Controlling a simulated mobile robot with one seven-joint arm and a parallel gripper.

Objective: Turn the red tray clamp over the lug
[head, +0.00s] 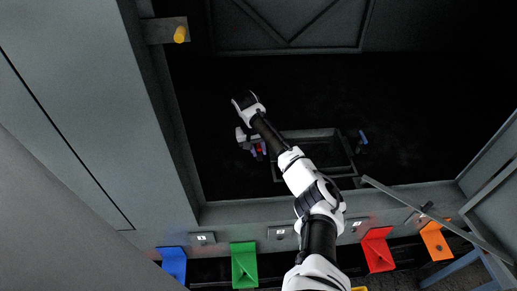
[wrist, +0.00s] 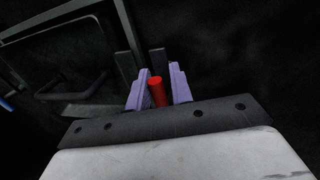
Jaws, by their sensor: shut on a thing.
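The red tray clamp shows as a short red cylindrical handle (wrist: 157,93) in the wrist view. My gripper (wrist: 160,84) is shut on it, with a purple finger pad on each side. In the head view my gripper (head: 258,149) is at the left end of a grey tray frame (head: 310,134), deep in the dark enclosure. The rest of the clamp is hidden by my gripper and the dark. I cannot make out the lug or how the clamp is turned relative to it.
A blue handle (head: 363,137) stands at the tray's right end. A yellow knob (head: 180,34) is on a bracket at upper left. Blue, green (head: 244,264), red (head: 377,250) and orange bins line the front below the enclosure's sill. A grey bar crosses the lower right.

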